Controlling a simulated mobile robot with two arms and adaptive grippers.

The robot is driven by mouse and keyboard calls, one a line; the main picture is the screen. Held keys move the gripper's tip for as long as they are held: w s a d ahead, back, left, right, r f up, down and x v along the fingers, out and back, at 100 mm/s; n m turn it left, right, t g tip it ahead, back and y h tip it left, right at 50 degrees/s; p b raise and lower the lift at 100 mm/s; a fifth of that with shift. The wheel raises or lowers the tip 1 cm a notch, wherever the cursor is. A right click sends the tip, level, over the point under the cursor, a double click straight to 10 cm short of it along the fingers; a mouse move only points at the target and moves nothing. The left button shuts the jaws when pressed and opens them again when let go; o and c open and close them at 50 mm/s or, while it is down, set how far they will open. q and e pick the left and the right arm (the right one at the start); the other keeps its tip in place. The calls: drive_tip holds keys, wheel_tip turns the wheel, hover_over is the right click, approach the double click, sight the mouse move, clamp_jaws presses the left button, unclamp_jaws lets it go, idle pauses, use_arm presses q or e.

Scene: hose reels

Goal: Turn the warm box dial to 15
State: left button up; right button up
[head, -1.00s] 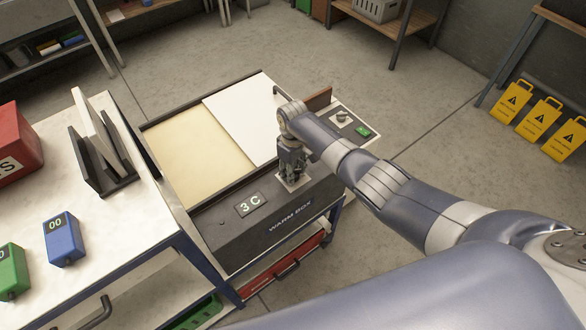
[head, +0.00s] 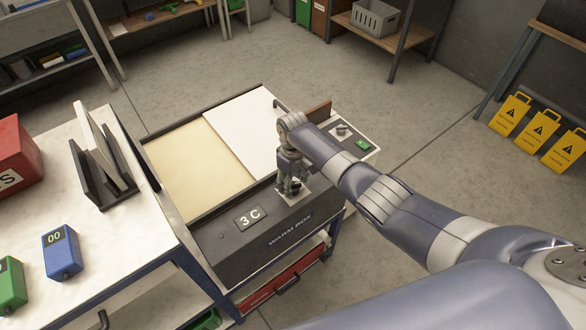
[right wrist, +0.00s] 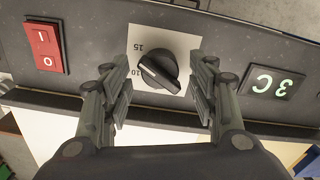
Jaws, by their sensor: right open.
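The warm box (head: 300,228) is a dark grey cabinet with "WARM BOX" on its front and a lit display (head: 249,217) reading 3 C. Its dial (right wrist: 158,72) is a black knob on a white plate (right wrist: 180,44), with 15 and 10 readable in the right wrist view. The knob's ridge slants there; I cannot tell exactly which mark it points to. My right gripper (right wrist: 160,95) is open, one finger on each side of the dial, with gaps. In the head view my right gripper (head: 291,184) is over the plate and hides the dial. My left gripper is out of view.
A red rocker switch (right wrist: 44,48) is beside the dial, and the display (right wrist: 272,83) is on its other side. A white panel (head: 240,125) covers part of the box top. A bench with a blue box (head: 61,252) stands left. Yellow signs (head: 538,130) stand right.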

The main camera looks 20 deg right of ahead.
sight(293, 184)
wheel_tip(293, 184, up, 11)
idle(0.3)
drive_tip(key=shift+s+f, duration=0.1)
drive_tip(key=shift+f, duration=0.05)
idle(0.3)
